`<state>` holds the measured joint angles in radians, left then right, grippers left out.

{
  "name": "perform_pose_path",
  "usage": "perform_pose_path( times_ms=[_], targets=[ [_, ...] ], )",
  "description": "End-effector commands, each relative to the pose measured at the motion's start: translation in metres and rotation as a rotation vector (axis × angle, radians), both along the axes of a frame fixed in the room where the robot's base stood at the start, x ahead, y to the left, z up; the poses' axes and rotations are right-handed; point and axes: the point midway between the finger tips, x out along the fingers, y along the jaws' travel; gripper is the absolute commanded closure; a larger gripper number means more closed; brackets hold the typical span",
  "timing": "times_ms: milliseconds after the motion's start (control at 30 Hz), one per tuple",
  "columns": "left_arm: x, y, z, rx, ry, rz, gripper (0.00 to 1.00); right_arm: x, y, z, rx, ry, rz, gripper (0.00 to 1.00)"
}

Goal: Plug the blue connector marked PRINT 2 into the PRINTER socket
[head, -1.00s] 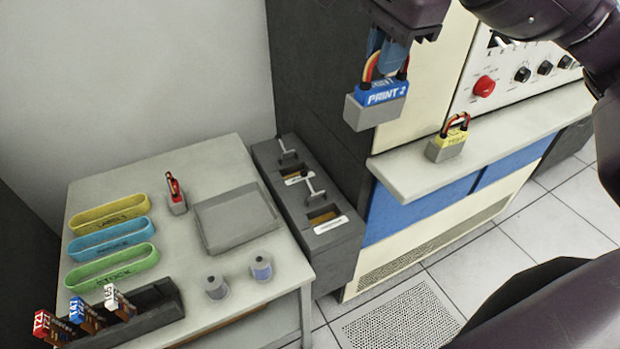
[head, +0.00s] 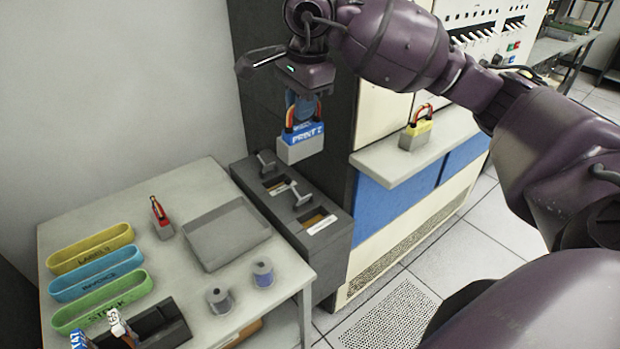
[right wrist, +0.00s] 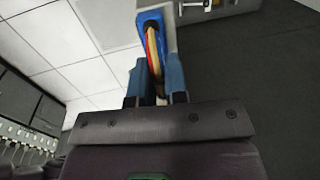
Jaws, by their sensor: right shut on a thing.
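The blue connector marked PRINT 2 (head: 303,142) has a grey lower block and a looped red and orange cable on top. My right gripper (head: 304,108) is shut on it and holds it upright in the air, in front of the dark machine side. In the right wrist view the connector (right wrist: 151,22) shows between the two blue fingers of the gripper (right wrist: 156,88). Two sockets with handles sit on the dark grey box below: a rear one (head: 276,184) and a front one (head: 314,219). Their white labels are too small to read. My left gripper is not in view.
A yellow connector (head: 416,130) stands on the machine's ledge (head: 385,170). A red connector (head: 161,218) stands on the low table (head: 110,215), beside a grey tray (head: 225,232), two spools (head: 263,272), and yellow, blue and green oval holders (head: 92,247).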

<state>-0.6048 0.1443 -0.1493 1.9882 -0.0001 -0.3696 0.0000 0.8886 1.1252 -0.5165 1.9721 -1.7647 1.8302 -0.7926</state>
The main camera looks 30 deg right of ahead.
Motion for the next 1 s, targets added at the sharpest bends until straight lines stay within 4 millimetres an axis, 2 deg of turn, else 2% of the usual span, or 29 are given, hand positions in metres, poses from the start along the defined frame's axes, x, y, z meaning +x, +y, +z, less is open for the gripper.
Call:
perform_pose_path(
  times_ms=[33, 200, 400, 500, 600, 700, 1000],
  targets=[
    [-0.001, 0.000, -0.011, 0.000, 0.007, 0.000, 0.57, 0.014, -0.007, -0.028, 0.003, 0.012, -0.007, 1.00],
    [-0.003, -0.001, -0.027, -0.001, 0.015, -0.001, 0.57, 0.047, -0.031, -0.098, 0.000, 0.023, -0.015, 1.00],
    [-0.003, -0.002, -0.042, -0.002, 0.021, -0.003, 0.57, 0.070, -0.059, -0.177, -0.002, 0.033, -0.013, 1.00],
    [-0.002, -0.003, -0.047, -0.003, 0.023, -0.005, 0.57, 0.075, -0.069, -0.206, -0.003, 0.034, -0.009, 1.00],
    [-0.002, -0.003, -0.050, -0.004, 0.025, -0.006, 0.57, 0.078, -0.076, -0.224, -0.003, 0.033, -0.006, 1.00],
    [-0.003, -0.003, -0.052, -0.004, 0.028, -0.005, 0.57, 0.079, -0.081, -0.234, -0.005, 0.032, -0.002, 1.00],
    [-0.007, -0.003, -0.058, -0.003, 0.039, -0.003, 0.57, 0.080, -0.082, -0.245, -0.004, 0.031, -0.001, 1.00]
  ],
)
